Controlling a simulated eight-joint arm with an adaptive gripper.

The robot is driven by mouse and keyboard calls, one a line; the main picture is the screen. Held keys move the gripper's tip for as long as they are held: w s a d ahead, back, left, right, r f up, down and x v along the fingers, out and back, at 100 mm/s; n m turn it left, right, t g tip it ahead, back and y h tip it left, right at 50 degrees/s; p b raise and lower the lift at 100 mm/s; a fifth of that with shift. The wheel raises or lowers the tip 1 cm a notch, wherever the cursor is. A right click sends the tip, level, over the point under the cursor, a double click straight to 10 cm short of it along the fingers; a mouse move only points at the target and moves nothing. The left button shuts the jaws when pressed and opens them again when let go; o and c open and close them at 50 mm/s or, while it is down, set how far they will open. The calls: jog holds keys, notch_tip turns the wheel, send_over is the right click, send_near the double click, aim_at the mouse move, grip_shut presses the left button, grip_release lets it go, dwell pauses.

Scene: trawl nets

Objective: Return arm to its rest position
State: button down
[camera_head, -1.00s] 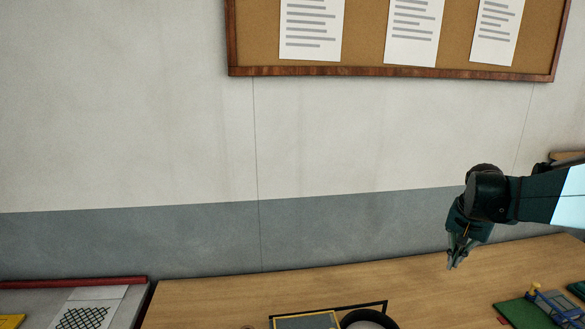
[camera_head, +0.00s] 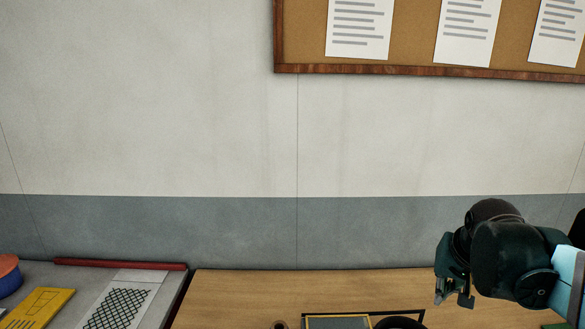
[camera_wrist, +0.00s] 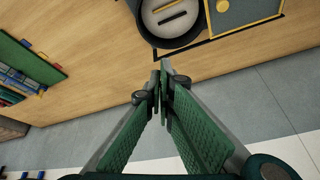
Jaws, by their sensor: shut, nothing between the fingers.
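My gripper (camera_head: 455,298) is at the right of the head view, dark green with grey fingers, pointing down above the wooden table (camera_head: 240,290). In the wrist view my gripper (camera_wrist: 161,75) has its fingertips together, with nothing between them. My arm reaches in from the right side of the head view.
A round black tray (camera_wrist: 168,38) holding small strips stands beside a grey yellow-edged panel (camera_wrist: 245,10). A green board (camera_wrist: 25,62) with coloured pieces lies left in the wrist view. A netting sheet (camera_head: 122,305), yellow card (camera_head: 42,307) and red bar (camera_head: 120,264) lie at left.

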jog(key=s+a+f+n+t, duration=0.1)
jog(key=s+a+f+n, duration=0.1)
jog(key=s+a, duration=0.4)
jog(key=s+a+f+n+t+y, duration=0.1)
jog(key=s+a+f+n, duration=0.2)
jog(key=s+a, duration=0.2)
jog(key=a, duration=0.3)
jog(key=shift+s+a+b, duration=0.3)
jog(key=shift+s+b, duration=0.05)
jog(key=shift+f, duration=0.1)
jog(key=c, duration=2.3)
grip_release()
